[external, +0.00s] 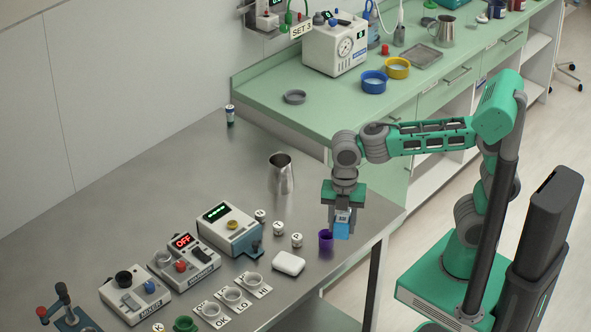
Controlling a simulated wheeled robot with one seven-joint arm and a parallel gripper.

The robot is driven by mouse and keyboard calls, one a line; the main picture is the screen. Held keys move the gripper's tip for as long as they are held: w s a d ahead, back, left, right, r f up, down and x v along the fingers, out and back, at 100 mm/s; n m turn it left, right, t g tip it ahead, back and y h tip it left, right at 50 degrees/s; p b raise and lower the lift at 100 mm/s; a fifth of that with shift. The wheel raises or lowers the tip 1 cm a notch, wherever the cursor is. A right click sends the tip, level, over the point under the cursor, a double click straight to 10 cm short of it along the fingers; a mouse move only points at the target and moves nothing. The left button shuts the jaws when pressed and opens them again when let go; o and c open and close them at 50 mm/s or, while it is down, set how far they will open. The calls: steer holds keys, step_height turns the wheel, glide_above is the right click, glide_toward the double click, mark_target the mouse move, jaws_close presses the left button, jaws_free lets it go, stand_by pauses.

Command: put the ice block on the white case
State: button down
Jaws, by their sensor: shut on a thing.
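My gripper (342,212) points down above the right end of the steel table. It is shut on a blue block, the ice block (342,230), which hangs below the fingers. The white case (288,263) is a small rounded white box lying on the table, to the left of and nearer the camera than my gripper. Its top looks bare. The ice block and the case are apart.
A purple cup (325,240) stands just left of the ice block. A steel jug (281,173) stands behind. The steel table (170,195) has free room at the back left.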

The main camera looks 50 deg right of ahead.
steer(key=shift+w+a+r+m, duration=0.1)
steer(key=shift+w+r+m, duration=0.1)
steer(key=shift+r+m, duration=0.3)
steer(key=shift+w+a+r+m, duration=0.1)
steer(key=shift+w+r+m, duration=0.15)
steer(key=shift+m, duration=0.45)
steer(key=shift+r+m, duration=0.3)
steer(key=shift+m, duration=0.4)
steer(key=shift+s+d+m, duration=0.1)
steer(key=shift+s+m, duration=0.1)
steer(key=shift+m, duration=0.8)
steer(key=shift+w+m, duration=0.1)
steer(key=shift+m, duration=0.2)
steer(key=w+a+f+p, duration=0.2)
steer(key=w+a+f, duration=0.25)
steer(key=w, duration=0.25)
steer(key=p, duration=0.1)
glide_above(288, 260)
step_height(288, 260, down, 6)
steer(key=shift+r, duration=0.15)
steer(key=shift+f, duration=1.65)
steer(key=c, duration=0.9)
jaws_free()
steer(key=shift+r, duration=0.1)
